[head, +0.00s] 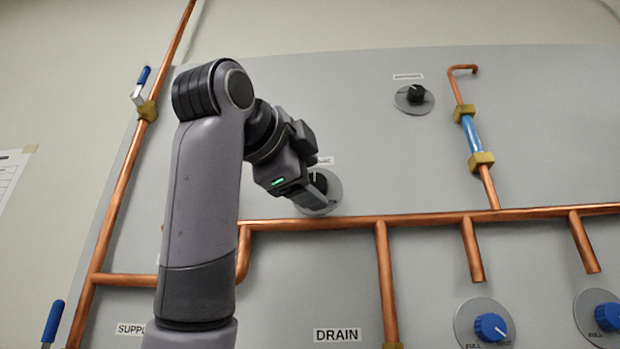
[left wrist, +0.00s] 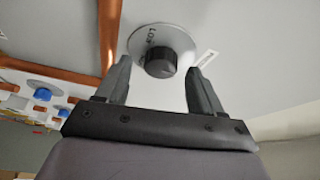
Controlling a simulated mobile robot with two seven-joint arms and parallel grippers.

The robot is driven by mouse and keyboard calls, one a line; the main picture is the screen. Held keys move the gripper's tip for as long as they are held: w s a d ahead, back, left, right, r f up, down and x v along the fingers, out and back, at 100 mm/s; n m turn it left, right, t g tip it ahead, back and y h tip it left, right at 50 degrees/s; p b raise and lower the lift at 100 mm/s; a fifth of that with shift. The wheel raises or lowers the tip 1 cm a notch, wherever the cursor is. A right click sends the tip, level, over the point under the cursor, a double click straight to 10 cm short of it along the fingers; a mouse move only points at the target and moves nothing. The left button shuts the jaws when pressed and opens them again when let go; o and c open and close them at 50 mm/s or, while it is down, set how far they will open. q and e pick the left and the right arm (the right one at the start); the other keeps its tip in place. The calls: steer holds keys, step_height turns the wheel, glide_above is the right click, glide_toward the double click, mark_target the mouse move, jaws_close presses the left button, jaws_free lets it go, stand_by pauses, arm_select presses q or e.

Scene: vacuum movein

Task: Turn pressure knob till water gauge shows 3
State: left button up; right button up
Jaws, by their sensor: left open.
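A black knob on a round silver dial (head: 325,203) is on the grey panel, with a label mostly hidden by my arm. My left gripper (head: 308,190) is right at this knob. In the left wrist view the black knob (left wrist: 160,64) shows between the two open fingers (left wrist: 160,75), with gaps on both sides; I see no contact. A second black knob (head: 415,94) sits upper right under a label too small to read. A blue-filled tube (head: 470,133) between brass fittings looks like the water gauge; no number is readable. My right gripper is out of view.
Copper pipe (head: 430,219) crosses the panel just below the gripper, with branches running down. Blue knobs (head: 490,327) and (head: 607,316) sit lower right. The panel between the two black knobs is clear.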

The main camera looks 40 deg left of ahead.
arm_select(q)
steer(key=s+d+b, duration=0.1)
steer(key=s, duration=0.5)
steer(key=shift+s+f+b, duration=0.2)
steer(key=shift+b, duration=0.15)
